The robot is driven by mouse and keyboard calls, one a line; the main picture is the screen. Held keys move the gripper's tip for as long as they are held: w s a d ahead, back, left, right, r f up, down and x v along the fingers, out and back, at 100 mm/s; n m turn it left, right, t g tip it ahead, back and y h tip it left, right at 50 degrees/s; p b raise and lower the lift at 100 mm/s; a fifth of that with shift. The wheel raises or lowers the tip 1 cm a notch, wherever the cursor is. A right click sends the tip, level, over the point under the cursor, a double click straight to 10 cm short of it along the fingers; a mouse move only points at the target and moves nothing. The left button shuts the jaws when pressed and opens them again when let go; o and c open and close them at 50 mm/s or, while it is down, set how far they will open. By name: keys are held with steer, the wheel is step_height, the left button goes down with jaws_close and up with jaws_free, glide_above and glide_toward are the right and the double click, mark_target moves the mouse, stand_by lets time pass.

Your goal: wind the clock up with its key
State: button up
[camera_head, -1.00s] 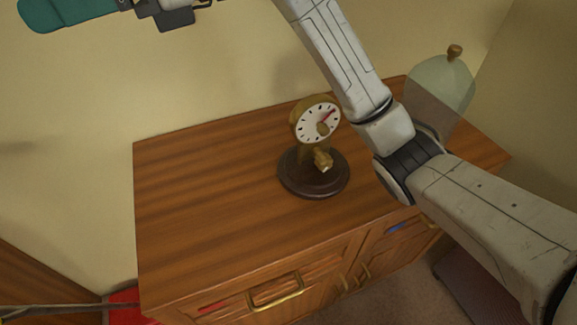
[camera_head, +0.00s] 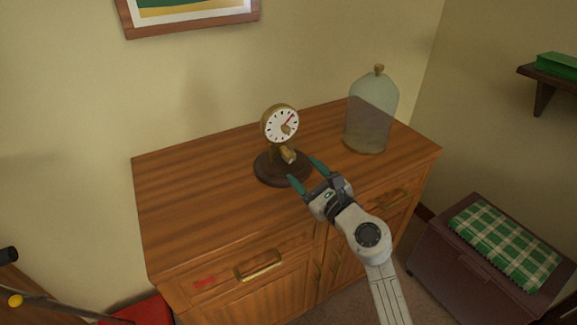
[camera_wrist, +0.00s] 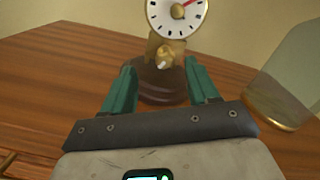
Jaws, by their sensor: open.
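The clock (camera_head: 281,124) has a white face, a brass rim and a red hand, and stands upright on a round dark brown base (camera_head: 270,172) on the cabinet. A small brass piece (camera_head: 288,155), likely the key, sticks out below the face; it also shows in the wrist view (camera_wrist: 164,56). My gripper (camera_head: 306,175), with green fingers, is open and empty in front of the clock, to the right of its base. In the wrist view the clock's base (camera_wrist: 160,84) shows between and beyond the two fingers.
A glass dome (camera_head: 370,115) with a wooden knob stands on the right of the wooden cabinet (camera_head: 190,200). The cabinet top is clear on the left. A dark chest with a green checked cushion (camera_head: 503,244) stands at the right.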

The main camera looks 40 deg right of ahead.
mark_target(292, 159)
steer(key=shift+s+d+f+h, duration=0.3)
steer(key=shift+s+f, duration=0.45)
steer(key=x, duration=1)
steer(key=shift+w+f, duration=0.2)
steer(key=shift+w, duration=0.1)
steer(key=c, duration=1)
